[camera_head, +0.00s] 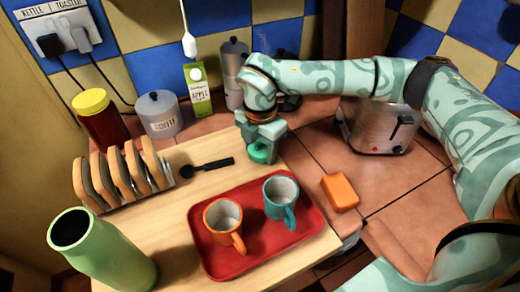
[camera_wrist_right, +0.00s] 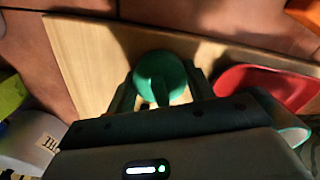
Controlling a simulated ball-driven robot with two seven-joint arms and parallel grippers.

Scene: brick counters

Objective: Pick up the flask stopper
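The green flask stopper (camera_head: 259,153) is at the right part of the wooden board's back edge, under my right gripper (camera_head: 260,140). In the right wrist view the round stopper (camera_wrist_right: 160,76) lies between the two fingers of my right gripper (camera_wrist_right: 160,88), one on each side and very close to it. I cannot tell whether the fingers press on it or whether it is clear of the board. The green flask (camera_head: 105,255) stands at the front left with a dark open mouth. My left gripper is not in view.
A red tray (camera_head: 262,251) holds an orange mug (camera_head: 222,217) and a teal mug (camera_head: 281,194). An orange block (camera_head: 340,192) and toaster (camera_head: 378,127) are at right.

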